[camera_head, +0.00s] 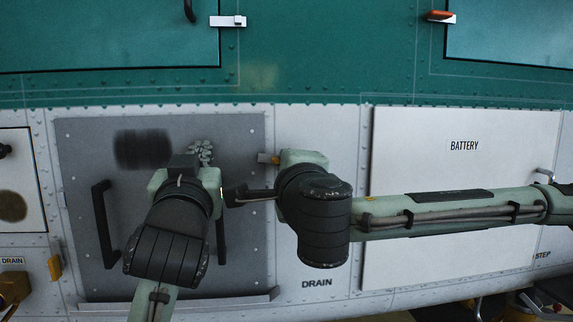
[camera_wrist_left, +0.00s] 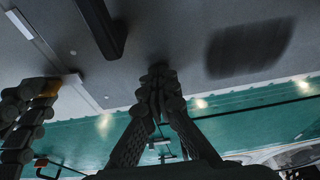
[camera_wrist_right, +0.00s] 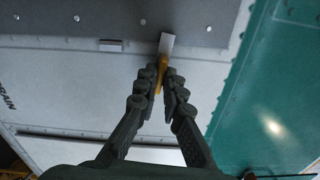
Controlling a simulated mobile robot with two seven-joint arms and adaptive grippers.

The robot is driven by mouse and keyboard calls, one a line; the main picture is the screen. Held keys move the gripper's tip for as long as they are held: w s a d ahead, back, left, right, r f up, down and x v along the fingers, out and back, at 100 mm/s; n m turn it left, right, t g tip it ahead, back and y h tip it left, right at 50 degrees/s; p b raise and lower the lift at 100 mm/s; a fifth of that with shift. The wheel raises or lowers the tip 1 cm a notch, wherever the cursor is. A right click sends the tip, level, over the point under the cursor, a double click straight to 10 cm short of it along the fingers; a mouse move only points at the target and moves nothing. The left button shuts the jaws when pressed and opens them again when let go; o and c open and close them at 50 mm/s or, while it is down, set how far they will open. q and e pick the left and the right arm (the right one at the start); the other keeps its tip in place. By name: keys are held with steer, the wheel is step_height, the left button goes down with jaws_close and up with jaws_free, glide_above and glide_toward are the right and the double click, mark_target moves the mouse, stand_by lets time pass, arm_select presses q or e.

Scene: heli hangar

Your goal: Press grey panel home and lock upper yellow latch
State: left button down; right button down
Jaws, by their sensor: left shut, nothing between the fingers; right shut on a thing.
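The grey panel (camera_head: 85,150) fills the left middle of the head view and its face looks close to flush with the white skin. My left gripper (camera_head: 200,152) is shut and empty, its fingertips at the panel's upper right part. In the left wrist view the fingertips (camera_wrist_left: 158,72) meet at or very near the panel face; contact cannot be told for sure. The upper yellow latch (camera_head: 263,158) is at the panel's upper right edge. My right gripper (camera_wrist_right: 158,80) is shut on this latch (camera_wrist_right: 159,78), mostly hidden by the fingers. A pale strip (camera_wrist_right: 167,42) reaches from it over the panel edge.
Black handles (camera_head: 104,225) stand out from the panel. A pale block (camera_wrist_right: 111,46) sits along the panel edge in the right wrist view. A white BATTERY panel (camera_head: 465,180) is at the right behind my right arm. Another yellow latch (camera_head: 55,267) is at the lower left.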

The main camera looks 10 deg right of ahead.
steer(key=shift+r+n, duration=0.1)
steer(key=shift+n, duration=0.3)
steer(key=shift+r, duration=0.1)
steer(key=c, duration=1.7)
jaws_free()
steer(key=shift+f, duration=0.2)
arm_select(q)
steer(key=shift+f, duration=0.1)
arm_select(e)
steer(key=shift+s, duration=3.5)
arm_select(q)
steer(key=shift+s, duration=0.1)
steer(key=r+v, duration=0.1)
steer(key=v, duration=0.5)
steer(key=shift+s+r, duration=0.3)
steer(key=shift+s, duration=0.2)
